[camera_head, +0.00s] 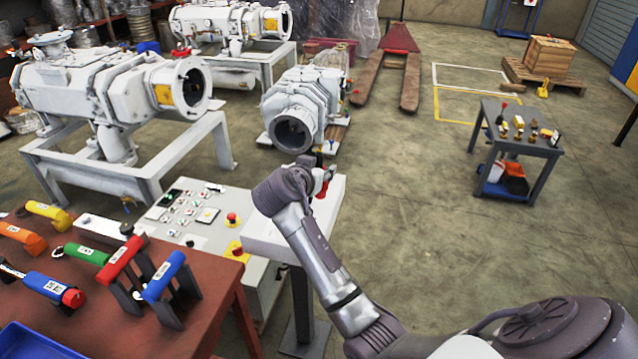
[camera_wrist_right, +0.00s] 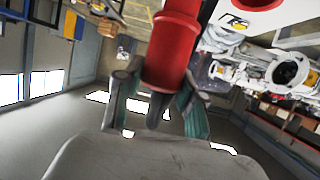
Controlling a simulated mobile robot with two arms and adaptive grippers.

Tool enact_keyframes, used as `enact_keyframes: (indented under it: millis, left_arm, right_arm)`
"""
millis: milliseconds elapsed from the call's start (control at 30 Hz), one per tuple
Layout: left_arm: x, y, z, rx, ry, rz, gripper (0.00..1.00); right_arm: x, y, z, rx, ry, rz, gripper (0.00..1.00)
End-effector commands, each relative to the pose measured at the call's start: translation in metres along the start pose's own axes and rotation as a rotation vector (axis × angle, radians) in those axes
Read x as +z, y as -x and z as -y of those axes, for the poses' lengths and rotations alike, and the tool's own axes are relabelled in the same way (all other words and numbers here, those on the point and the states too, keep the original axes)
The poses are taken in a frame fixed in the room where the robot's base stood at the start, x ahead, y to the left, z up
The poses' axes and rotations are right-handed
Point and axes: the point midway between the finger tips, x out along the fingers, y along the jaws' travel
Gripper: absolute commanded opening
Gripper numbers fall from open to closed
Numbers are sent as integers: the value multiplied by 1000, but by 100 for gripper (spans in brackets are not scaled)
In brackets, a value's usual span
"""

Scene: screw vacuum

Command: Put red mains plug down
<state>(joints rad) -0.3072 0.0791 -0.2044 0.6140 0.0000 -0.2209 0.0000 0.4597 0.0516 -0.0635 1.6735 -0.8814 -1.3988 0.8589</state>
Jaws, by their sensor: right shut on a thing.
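The red mains plug (camera_wrist_right: 171,55) is a red cylinder in the right wrist view, held between the two fingers of my right gripper (camera_wrist_right: 158,105). In the head view only a small red part of it (camera_head: 323,189) shows beyond my wrist, over the white box on a pedestal (camera_head: 262,232). My right gripper (camera_head: 320,178) is mostly hidden there by my own arm. Whether the plug touches the box cannot be told. My left gripper is not in view.
A control panel (camera_head: 185,218) with buttons stands left of the white box. A brown table (camera_head: 60,315) with coloured-handled items is at the near left. White pumps (camera_head: 110,90) stand behind. A small tool cart (camera_head: 520,140) is at the right, with open floor between.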

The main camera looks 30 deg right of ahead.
Motion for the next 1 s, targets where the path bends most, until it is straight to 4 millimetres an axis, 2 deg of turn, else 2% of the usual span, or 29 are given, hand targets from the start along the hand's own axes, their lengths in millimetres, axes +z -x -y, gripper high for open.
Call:
enact_keyframes:
  millis: [133, 300, 400, 767, 800, 933, 1000]
  left_arm:
    - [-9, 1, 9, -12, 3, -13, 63]
    - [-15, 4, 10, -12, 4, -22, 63]
    - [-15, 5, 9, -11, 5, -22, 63]
    - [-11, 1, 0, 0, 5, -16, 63]
    - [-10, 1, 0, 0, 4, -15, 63]
    - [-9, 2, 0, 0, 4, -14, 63]
    - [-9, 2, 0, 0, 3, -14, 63]
  right_arm:
    - [8, -3, 5, 2, 2, 0, 0]
    - [32, -13, 4, 3, 5, 0, 0]
    - [39, -15, 4, 1, 2, -1, 0]
    - [44, -17, 4, 0, 0, 0, 0]
    - [43, -17, 4, 1, 1, 0, 42]
    - [43, -17, 4, 1, 1, 0, 63]
    - [43, -17, 4, 1, 1, 0, 64]
